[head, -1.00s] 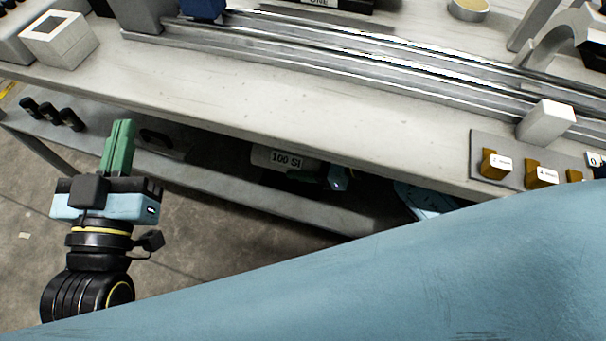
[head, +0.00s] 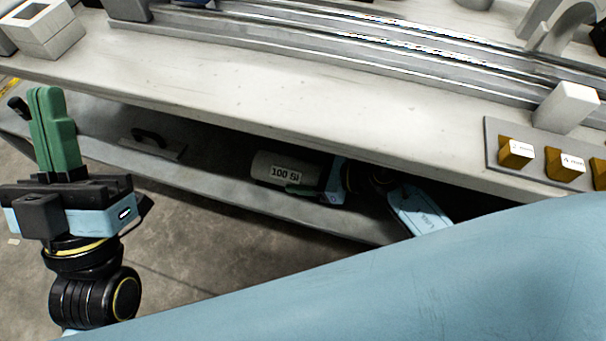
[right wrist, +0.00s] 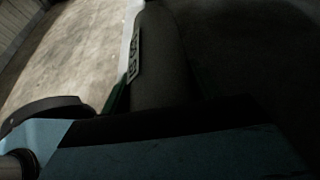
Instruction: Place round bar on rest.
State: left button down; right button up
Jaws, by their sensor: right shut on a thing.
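The round bar (head: 265,168) is a grey cylinder with a "100 SI" label, below the bench top at the lower shelf in the head view. My right gripper (head: 308,190) is shut on it at its right part, with a green finger showing. Much of the bar's length is hidden. In the right wrist view the bar (right wrist: 162,55) runs away from the jaws, its label on its left side. My left gripper (head: 54,130) is at the far left, its green fingers together and empty. I cannot tell which thing is the rest.
The bench top (head: 250,85) overhangs the bar and has a bare front strip. Metal rails (head: 400,50) run along its back. A white block (head: 566,107) and yellow tagged blocks (head: 516,152) stand at the right. A hollow square block (head: 40,30) is at the back left. The lower shelf (head: 230,198) is below.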

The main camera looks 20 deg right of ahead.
pick_arm(q)
jog(key=shift+s, duration=0.15)
pick_arm(e)
jog(key=o, duration=1.3)
jog(key=shift+f, duration=0.1)
pick_arm(q)
jog(key=shift+r, duration=0.15)
pick_arm(e)
jog(key=shift+o, duration=0.2)
jog(key=p+v, duration=0.3)
jog(key=v, duration=0.8)
pick_arm(q)
jog(key=shift+w+d+f+g+y, duration=0.2)
jog(key=shift+w+f+g+y, duration=0.15)
jog(key=shift+w+f+g, duration=0.85)
jog(key=shift+w+d+f+g+y, duration=0.3)
jog(key=shift+w+f+g, duration=0.45)
jog(key=shift+g, duration=0.75)
pick_arm(e)
jog(key=shift+s+d+r, duration=0.3)
jog(key=shift+s+d, duration=0.05)
pick_arm(q)
jog(key=shift+a, duration=0.1)
